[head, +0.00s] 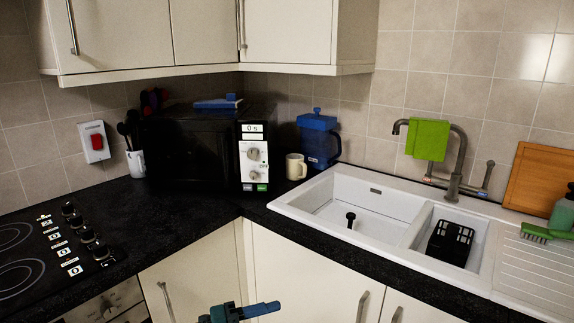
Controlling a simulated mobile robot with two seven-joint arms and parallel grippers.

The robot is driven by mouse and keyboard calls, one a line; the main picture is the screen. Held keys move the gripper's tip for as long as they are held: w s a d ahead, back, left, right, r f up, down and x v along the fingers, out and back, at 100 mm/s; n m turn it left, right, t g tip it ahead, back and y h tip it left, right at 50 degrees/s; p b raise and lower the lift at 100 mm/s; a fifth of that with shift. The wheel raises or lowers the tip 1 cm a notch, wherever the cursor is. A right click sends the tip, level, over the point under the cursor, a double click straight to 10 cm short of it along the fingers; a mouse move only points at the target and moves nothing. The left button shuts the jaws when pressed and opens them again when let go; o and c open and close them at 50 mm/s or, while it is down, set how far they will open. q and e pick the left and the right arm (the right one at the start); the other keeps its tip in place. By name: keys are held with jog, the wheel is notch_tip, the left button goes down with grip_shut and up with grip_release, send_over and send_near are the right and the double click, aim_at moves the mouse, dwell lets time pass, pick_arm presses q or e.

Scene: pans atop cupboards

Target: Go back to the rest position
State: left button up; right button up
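One gripper (245,312), dark with blue-teal parts, shows at the bottom edge, a little left of the middle. I take it for my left gripper, though its arm is out of the frame. It is in front of the lower cupboard doors, below the worktop edge, and appears to touch nothing. Most of it is cut off, so I cannot tell whether it is open or shut. My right gripper is not in view. The wall cupboards (205,32) at the top are closed. Their tops are out of the frame, and no pan shows.
A black worktop (190,212) runs along the walls. It carries a hob (40,255), a microwave (190,152), a blue jug (318,140), a cream mug (296,166) and a white sink (370,205) with a tap (458,160). Lower cupboards (305,275) are closed, with protruding handles.

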pick_arm(q)
jog(key=s+a+f+n+t+y, duration=0.2)
jog(key=s+a+f+n+y, duration=0.3)
jog(key=s+n, duration=0.4)
jog(key=s+a+f+n+t+y, duration=0.2)
jog(key=s+a+f+n+y, duration=0.3)
jog(key=n, duration=1.2)
jog(key=s+f+y, duration=0.3)
jog(key=s, duration=0.2)
jog(key=shift+s+a+f+p, duration=0.15)
jog(key=shift+s+f+p, duration=0.15)
jog(key=shift+f, duration=0.05)
